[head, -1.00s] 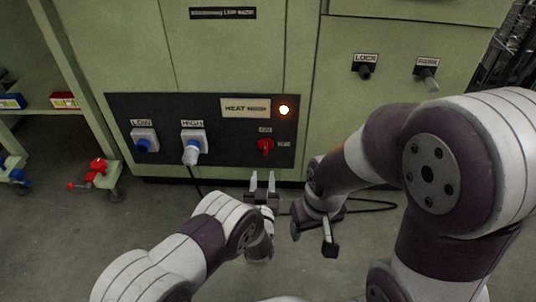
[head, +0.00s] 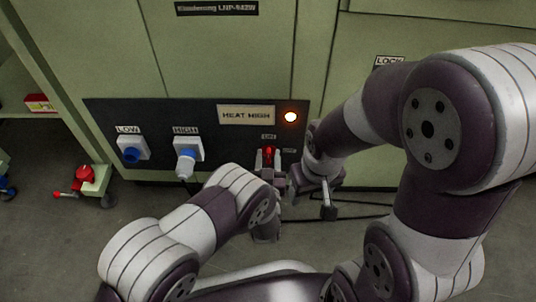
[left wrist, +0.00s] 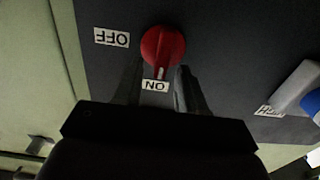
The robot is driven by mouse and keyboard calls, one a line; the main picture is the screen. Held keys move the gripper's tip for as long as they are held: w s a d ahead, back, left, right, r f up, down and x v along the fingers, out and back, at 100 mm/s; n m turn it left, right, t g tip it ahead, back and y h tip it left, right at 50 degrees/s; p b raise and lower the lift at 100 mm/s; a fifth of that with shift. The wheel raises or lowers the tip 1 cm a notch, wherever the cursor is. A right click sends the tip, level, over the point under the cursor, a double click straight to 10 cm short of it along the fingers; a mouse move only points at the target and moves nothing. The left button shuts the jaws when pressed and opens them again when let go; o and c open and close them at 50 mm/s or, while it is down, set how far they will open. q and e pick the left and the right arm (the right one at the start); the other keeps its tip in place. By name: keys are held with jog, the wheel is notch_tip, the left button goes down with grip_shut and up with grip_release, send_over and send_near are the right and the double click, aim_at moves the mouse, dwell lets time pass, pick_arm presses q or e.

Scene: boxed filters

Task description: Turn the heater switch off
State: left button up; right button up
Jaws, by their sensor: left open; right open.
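The red heater switch (head: 268,151) is a round knob on the dark panel, under the HEAT HIGH label. In the left wrist view the knob (left wrist: 162,46) has its white mark pointing at the ON label (left wrist: 155,86); the OFF label (left wrist: 111,37) is off to its side. My left gripper (head: 268,160) is open, with its fingers at the two sides of the knob's lower area; in the left wrist view (left wrist: 158,80) contact cannot be told. My right gripper (head: 328,200) is open and empty, low in front of the cabinet.
A LOW socket (head: 132,149) and a HIGH socket with a plug (head: 187,155) are to the left. A red valve (head: 86,176) stands near the floor at left. My right arm covers the cabinet's right side.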

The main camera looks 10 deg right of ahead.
pick_arm(q)
grip_shut()
jog(key=shift+m, duration=0.3)
jog(key=shift+s+d+r+m+p, duration=0.1)
jog(key=shift+d+m+p, duration=0.1)
jog(key=shift+m+p, duration=0.6)
jog(key=m, duration=0.2)
jog(key=m+p, duration=0.1)
jog(key=shift+d+m, duration=0.25)
jog(key=shift+m, duration=0.15)
jog(key=shift+s+d+f+m+p, duration=0.15)
jog(key=shift+f+m+p, duration=0.2)
jog(key=shift+m, duration=1.6)
jog(key=shift+d+f+m+p, duration=0.2)
jog(key=shift+f+m+p, duration=0.15)
jog(key=shift+m, duration=1.65)
jog(key=shift+s+d+f+m+p, duration=0.15)
jog(key=shift+f+m+p, duration=0.2)
jog(key=shift+m, duration=1.6)
jog(key=shift+f, duration=0.1)
